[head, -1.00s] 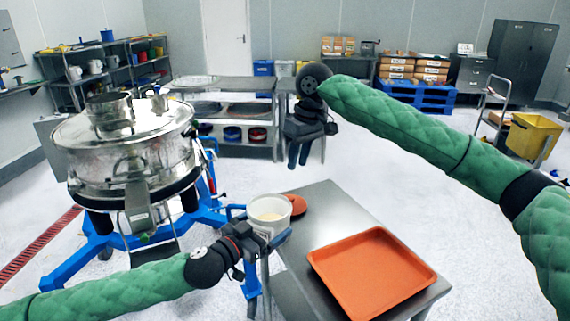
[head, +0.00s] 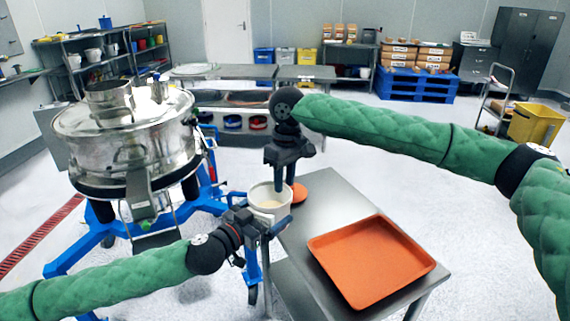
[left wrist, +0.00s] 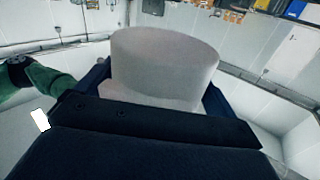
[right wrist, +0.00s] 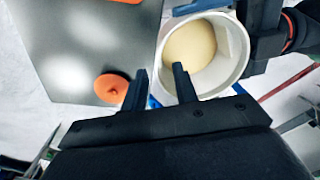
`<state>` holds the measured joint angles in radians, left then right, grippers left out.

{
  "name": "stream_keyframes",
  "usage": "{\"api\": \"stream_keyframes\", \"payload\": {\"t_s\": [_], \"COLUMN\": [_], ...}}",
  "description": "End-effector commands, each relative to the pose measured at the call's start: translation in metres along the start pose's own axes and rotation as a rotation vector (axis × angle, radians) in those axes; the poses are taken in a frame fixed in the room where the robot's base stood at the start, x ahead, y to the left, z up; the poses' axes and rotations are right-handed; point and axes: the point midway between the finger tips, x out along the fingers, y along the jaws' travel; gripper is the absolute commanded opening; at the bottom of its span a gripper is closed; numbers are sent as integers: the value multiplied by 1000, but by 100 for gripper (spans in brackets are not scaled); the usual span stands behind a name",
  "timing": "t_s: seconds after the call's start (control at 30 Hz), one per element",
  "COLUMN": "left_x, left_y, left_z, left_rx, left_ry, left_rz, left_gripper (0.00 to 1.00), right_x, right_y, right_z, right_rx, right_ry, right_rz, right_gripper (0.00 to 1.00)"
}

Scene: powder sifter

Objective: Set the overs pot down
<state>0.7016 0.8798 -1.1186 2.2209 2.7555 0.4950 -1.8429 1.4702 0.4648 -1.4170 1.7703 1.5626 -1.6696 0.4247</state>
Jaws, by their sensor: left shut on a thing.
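The overs pot is a white round pot (head: 256,196) with pale yellow powder in it, seen from above in the right wrist view (right wrist: 238,62). My left gripper (head: 264,209) is shut on the pot and holds it upright at the near left edge of the steel table (head: 333,200). In the left wrist view the pot's pale wall (left wrist: 165,62) stands between the blue jaws. My right gripper (head: 285,187) points down over the pot's right rim; its fingers (right wrist: 159,70) are apart with nothing between them. Whether they touch the pot is unclear.
An orange tray (head: 372,262) lies on the near part of the table. A small orange disc (right wrist: 112,88) lies on it close to the pot. The table between disc and tray is bare. The steel sifter (head: 125,145) on its blue frame (head: 75,250) stands to the left.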

Motion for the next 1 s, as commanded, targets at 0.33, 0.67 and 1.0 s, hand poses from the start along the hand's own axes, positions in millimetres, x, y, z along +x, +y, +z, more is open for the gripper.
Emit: {"api": "stream_keyframes", "payload": {"t_s": [0.33, 0.67, 1.0], "left_x": [0, 0, 0], "left_y": [0, 0, 0], "left_z": [-1, 0, 0], "left_rx": [0, 0, 0], "left_ry": [1, 1, 1], "left_rz": [0, 0, 0], "left_gripper": [59, 59, 59], "right_x": [37, 41, 41], "right_y": [0, 0, 0], "right_z": [0, 0, 0], "right_rx": [0, 0, 0], "right_ry": [0, 1, 1], "right_rz": [1, 0, 0], "right_gripper": [29, 29, 0]}}
